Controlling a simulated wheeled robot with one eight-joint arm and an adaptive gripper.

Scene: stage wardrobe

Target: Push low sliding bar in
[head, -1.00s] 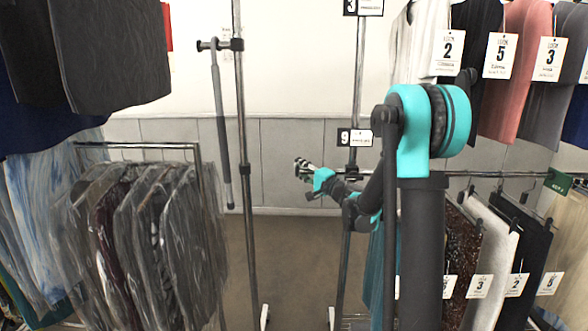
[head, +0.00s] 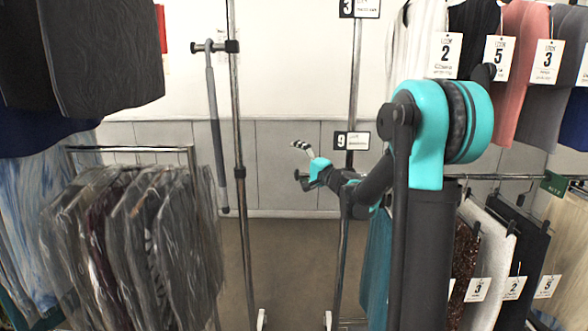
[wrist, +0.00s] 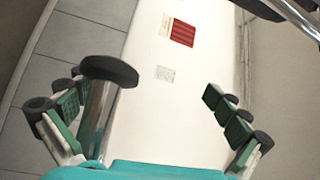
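My gripper (head: 303,147) is at the end of my arm, left of the right-hand rack's upright (head: 347,215) and close to the black number 9 tag. In the wrist view my gripper (wrist: 152,98) is spread open, with green-padded fingers wide apart. A chrome bar with a black round end cap (wrist: 108,69), apparently the low sliding bar, stands between the fingers, nearer the left one. I cannot tell whether they touch. In the head view its dark end (head: 301,177) shows just below my gripper; my arm hides the rest.
Bagged garments (head: 120,235) hang on a rack at the left. A dark hanging rod (head: 216,130) is on the left upright (head: 240,190). Tagged clothes (head: 480,230) hang at the right, close to my arm. The floor (head: 285,265) between the uprights is clear.

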